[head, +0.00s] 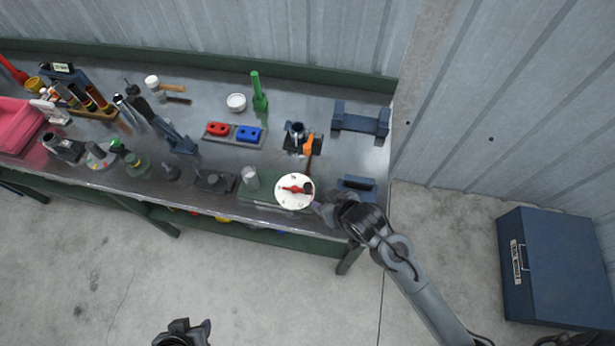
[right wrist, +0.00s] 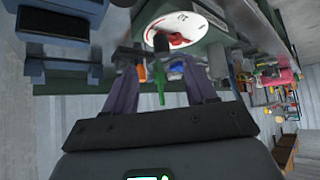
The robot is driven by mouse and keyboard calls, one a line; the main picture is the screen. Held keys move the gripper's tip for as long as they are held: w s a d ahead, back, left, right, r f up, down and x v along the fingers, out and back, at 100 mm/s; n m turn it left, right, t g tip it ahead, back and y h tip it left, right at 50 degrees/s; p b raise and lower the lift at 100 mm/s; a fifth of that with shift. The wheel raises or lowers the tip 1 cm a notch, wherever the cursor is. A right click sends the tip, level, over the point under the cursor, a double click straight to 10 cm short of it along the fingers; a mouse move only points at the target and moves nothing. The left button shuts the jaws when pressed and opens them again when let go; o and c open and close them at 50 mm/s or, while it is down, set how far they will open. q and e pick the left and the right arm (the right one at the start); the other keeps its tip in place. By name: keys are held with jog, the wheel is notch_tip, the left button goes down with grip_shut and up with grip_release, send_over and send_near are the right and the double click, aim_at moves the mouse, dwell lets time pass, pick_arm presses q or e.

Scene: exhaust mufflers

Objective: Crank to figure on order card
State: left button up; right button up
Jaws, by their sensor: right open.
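A white round dial (head: 295,191) with a red pointer and a dark crank knob (head: 308,188) sits near the bench's front edge. In the right wrist view the dial (right wrist: 190,22) is at the top, and the dark knob (right wrist: 161,43) appears between the fingertips. My right gripper (head: 320,208) is open at the dial's right side; its two fingers (right wrist: 160,62) straddle the knob in the picture, and contact cannot be told. My left gripper (head: 183,332) is at the bottom edge, away from the bench, its jaws unclear. No order card figure is readable.
A metal bench (head: 215,105) carries red and blue blocks (head: 233,131), a green bottle-like thing (head: 258,93), dark blue stands (head: 361,120) and a pink bin (head: 18,125). A blue chest (head: 556,265) stands on the floor at right. The floor before the bench is clear.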

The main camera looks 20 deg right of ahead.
aim_at(309, 187)
jog(key=shift+t, duration=0.3)
jog(key=x, duration=0.7)
jog(key=w+r+x, duration=0.1)
jog(key=x, duration=0.3)
jog(key=shift+w+a+f+b, duration=0.2)
jog(key=shift+w+a+b, duration=0.1)
jog(key=shift+b, duration=0.05)
jog(key=c, duration=1)
